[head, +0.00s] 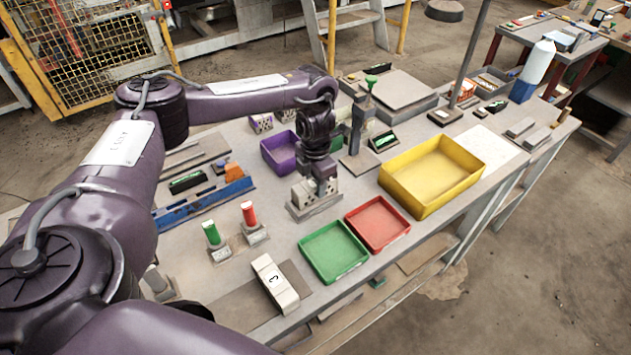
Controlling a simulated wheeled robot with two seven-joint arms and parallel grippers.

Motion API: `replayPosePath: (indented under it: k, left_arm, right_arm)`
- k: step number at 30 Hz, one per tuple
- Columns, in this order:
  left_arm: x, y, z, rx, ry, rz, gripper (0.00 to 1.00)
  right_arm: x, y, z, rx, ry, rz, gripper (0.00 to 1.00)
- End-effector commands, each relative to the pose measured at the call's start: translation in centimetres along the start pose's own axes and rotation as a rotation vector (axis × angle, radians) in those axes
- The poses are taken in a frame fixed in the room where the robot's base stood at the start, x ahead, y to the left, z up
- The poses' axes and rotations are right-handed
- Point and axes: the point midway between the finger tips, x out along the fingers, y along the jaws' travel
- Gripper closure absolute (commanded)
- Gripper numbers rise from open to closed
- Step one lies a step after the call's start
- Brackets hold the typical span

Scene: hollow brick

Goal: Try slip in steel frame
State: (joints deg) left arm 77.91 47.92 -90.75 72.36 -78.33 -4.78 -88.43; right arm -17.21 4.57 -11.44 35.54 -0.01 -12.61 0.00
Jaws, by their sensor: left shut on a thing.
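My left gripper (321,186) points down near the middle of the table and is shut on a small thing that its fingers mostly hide. Right at the fingers is a pale block with dark holes (303,194). It is in or on a low grey metal piece (318,208), which looks like the steel frame. I cannot tell whether the held thing is seated in it or just above it. A row of pale slabs marked 3 (275,284) lies on a dark board near the front edge. My right gripper is not in view.
Green (333,250), red (377,223) and yellow (432,174) trays stand right of the gripper, and a purple bin (279,153) behind it. A post stand (361,130) rises close behind.

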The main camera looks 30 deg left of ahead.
Motion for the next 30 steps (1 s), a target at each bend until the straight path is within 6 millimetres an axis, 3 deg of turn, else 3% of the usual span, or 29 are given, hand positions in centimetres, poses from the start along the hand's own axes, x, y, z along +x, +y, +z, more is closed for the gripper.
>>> replayPosePath:
  k: [30]
  left_arm:
    - [2.1, 0.0, 0.0, 0.0, -0.001, 0.0, 0.94]
  right_arm:
    - [1.4, -0.1, 0.1, 0.0, 0.001, -0.001, 0.74]
